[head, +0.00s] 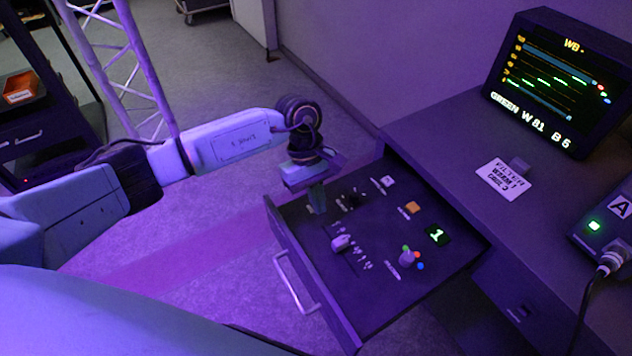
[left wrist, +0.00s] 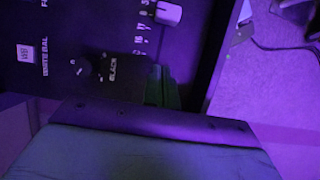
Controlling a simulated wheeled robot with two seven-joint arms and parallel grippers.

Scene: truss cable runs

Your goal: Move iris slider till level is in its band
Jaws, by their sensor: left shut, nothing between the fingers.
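The iris slider has a pale knob (head: 341,242) on a slot with a printed number scale, in the pulled-out control drawer (head: 352,318). The knob also shows at the top of the left wrist view (left wrist: 168,12). My left gripper (head: 317,199) is shut and empty. It points down over the drawer's far-left part, apart from the slider knob and beside the black dial. In the left wrist view its dark green fingers (left wrist: 162,90) show near the middle. The monitor (head: 560,85) shows traces, "WB -" and "GREEN W 81 B 6". My right gripper is out of view.
The drawer also holds a black dial (left wrist: 84,68), a white-balance button (head: 388,181), an orange button (head: 408,208), a lit "1" display (head: 437,235) and a knob with coloured dots (head: 407,258). A handle (head: 296,283) is on its front. A truss (head: 125,65) stands at upper left.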

